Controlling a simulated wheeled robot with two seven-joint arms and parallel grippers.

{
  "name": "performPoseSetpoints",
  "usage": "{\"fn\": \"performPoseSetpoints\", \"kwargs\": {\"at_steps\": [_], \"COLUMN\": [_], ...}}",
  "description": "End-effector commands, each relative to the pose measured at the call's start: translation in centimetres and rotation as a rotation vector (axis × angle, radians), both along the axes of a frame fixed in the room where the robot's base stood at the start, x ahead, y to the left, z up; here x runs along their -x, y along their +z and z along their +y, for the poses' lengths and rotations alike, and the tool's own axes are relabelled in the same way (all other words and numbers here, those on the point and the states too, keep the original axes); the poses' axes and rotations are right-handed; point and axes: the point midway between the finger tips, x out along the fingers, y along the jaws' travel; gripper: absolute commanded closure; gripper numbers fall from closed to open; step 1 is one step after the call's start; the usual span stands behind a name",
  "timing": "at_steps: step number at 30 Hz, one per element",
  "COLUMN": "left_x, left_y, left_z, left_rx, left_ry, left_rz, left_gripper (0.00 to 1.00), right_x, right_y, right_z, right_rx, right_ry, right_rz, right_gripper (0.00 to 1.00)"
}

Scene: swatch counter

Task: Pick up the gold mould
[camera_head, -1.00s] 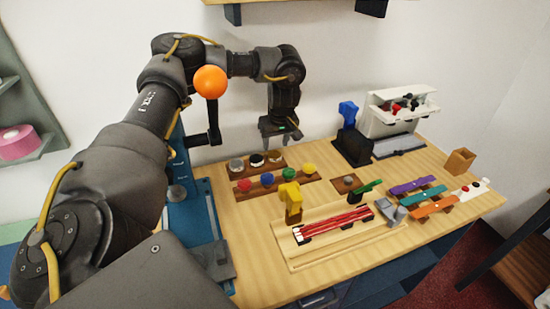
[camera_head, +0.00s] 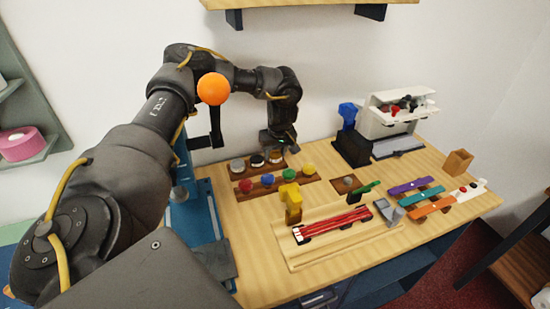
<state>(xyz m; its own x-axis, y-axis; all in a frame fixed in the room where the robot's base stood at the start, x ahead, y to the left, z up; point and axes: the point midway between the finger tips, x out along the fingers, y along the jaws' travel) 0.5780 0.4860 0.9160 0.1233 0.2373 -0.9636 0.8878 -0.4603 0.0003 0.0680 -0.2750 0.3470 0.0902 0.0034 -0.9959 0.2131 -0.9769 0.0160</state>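A small wooden rack at the back of the counter holds a row of round moulds: a silver-grey one (camera_head: 237,166) at left, a dark-sided one (camera_head: 257,161) in the middle and another (camera_head: 275,157) at right. I cannot tell for sure which is gold at this size. My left gripper (camera_head: 279,149) points down, its fingers apart, low over the right end of this row. It partly covers the rightmost mould. I cannot tell whether the fingers touch it. My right gripper is not in view.
Just in front is a strip of red, blue, green and yellow knobs (camera_head: 268,180). A blue-handled tool (camera_head: 348,118) and white holder (camera_head: 393,116) are at right.

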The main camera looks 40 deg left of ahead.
Motion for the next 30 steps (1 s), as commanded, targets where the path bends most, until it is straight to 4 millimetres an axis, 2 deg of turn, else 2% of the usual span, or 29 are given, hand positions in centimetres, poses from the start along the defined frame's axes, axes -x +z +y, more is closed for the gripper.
{"fn": "performPoseSetpoints", "kwargs": {"at_steps": [10, 14, 20, 27, 30], "left_x": [0.0, -0.1, 0.0, 2.1, 3.0], "left_y": [0.2, 0.9, 3.5, 7.5, 9.5], "left_z": [0.0, 0.0, -0.2, -3.0, -4.1], "left_rx": [0.000, -0.001, 0.001, 0.000, -0.002], "left_ry": [0.001, 0.000, -0.001, -0.006, -0.006], "left_rz": [-0.002, -0.003, -0.005, -0.004, -0.004], "left_gripper": [0.85, 0.85, 0.85, 0.85, 0.85], "right_x": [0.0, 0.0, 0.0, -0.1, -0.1], "right_y": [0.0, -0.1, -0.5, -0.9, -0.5], "right_z": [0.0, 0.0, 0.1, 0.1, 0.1], "right_rx": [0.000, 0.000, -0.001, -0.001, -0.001], "right_ry": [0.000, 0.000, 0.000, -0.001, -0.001], "right_rz": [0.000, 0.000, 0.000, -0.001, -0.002], "right_gripper": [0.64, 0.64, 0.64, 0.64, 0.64]}}
